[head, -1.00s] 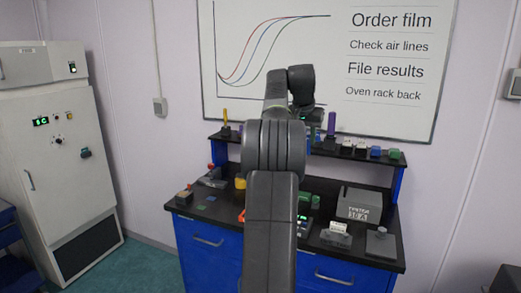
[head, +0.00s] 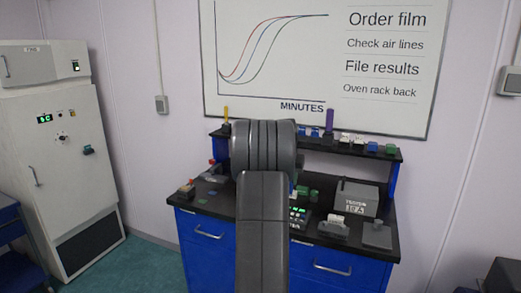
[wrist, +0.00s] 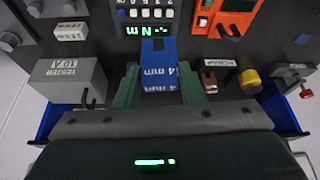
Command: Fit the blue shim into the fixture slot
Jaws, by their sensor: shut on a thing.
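The blue shim (wrist: 159,66), marked "4 mm", is between the green fingers of my gripper (wrist: 160,84) in the wrist view. The fingers are shut on it, one on each side. The shim is over the dark bench top, in front of a unit with a lit green display (wrist: 150,30). A small brown block with a notch (wrist: 209,81) is to the right of the gripper, apart from it. I cannot make out which thing is the fixture slot. In the head view my arm hides the gripper and the shim.
In the wrist view a grey tester box (wrist: 70,80) is at left, an orange meter (wrist: 228,18) at upper right and a yellow knob (wrist: 251,80) at right. In the head view a shelf (head: 345,149) with small coloured blocks runs along the bench's back.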

